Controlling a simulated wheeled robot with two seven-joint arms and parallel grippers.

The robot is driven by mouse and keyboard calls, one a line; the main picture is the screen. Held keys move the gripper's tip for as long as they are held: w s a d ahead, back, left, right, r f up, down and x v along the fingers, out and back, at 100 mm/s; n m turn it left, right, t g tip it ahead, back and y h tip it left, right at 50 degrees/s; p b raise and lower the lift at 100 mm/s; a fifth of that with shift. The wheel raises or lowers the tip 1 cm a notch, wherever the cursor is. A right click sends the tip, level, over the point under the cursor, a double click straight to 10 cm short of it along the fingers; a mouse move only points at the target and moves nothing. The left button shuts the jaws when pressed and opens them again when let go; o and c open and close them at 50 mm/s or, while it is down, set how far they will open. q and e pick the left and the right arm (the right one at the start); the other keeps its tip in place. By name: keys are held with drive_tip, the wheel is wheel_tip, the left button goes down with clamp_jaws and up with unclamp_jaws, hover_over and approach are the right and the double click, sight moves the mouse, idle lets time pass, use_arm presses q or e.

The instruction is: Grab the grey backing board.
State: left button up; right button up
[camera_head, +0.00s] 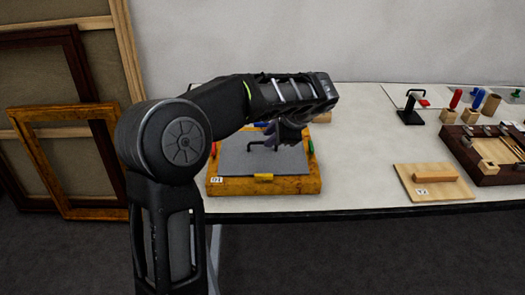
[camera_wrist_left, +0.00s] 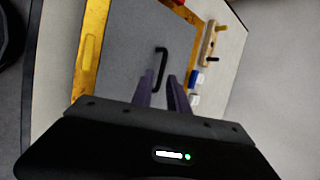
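The grey backing board (camera_head: 240,164) lies flat inside a gilt frame (camera_head: 222,187) on the table. A black handle (camera_head: 262,144) stands up from the board. My left gripper (camera_head: 282,138) hangs over the back part of the board, close to the handle. The exact height of the fingers over the handle is hard to tell. My right gripper is not in view.
To the right are a wooden block on a board (camera_head: 435,180), a dark tray (camera_head: 485,155) and a black stand (camera_head: 410,112). Empty frames (camera_head: 75,160) lean at left.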

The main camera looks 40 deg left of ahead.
sight(265, 153)
use_arm(q)
drive_tip(key=p+x, duration=0.1)
drive_tip(key=x, duration=0.4)
drive_tip(key=shift+w+a, duration=0.1)
drive_tip(key=shift+w, duration=0.05)
idle(0.3)
clamp_jaws()
idle(1.2)
